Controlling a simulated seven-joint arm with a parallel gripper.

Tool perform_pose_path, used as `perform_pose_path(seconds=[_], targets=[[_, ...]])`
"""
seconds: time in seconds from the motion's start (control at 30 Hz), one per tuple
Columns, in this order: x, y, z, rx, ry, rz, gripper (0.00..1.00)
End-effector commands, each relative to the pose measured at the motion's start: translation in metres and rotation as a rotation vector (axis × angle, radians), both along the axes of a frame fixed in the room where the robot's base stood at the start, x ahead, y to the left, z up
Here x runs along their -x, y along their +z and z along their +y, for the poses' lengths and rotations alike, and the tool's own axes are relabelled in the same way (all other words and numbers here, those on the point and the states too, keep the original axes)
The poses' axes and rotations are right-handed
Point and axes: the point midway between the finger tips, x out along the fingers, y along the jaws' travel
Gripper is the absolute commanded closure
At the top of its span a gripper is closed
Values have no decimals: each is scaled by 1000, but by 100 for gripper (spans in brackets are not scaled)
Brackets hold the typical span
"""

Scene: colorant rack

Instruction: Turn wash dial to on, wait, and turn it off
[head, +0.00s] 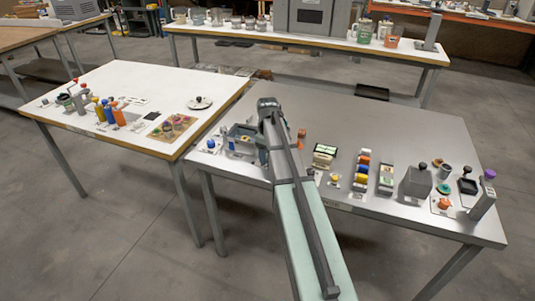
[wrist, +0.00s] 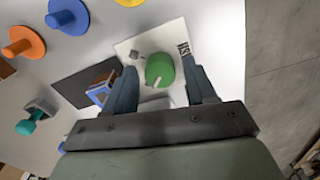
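The wash dial is a round green knob (wrist: 159,71) with a pale pointer mark, on a white plate (wrist: 134,46) with partly covered lettering. In the wrist view, the two blue-grey fingers of my gripper (wrist: 163,76) stand on either side of the knob. Gaps show between the knob and both fingers, so the gripper is open and not closed on it. In the head view my arm reaches over the steel table (head: 335,110) and hides the dial and the fingertips.
Near the plate in the wrist view are a blue and brown item (wrist: 101,89) on a dark mat, a blue knob (wrist: 68,17), an orange knob (wrist: 24,42) and a teal knob (wrist: 31,122).

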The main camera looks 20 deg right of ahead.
Motion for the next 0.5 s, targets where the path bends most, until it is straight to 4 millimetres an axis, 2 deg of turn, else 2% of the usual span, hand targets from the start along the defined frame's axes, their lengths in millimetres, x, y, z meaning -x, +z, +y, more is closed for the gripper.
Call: perform_pose_path(seconds=[0.07,0.5], targets=[[0,0,0,0,0,0,52],[0,0,0,0,0,0,94]])
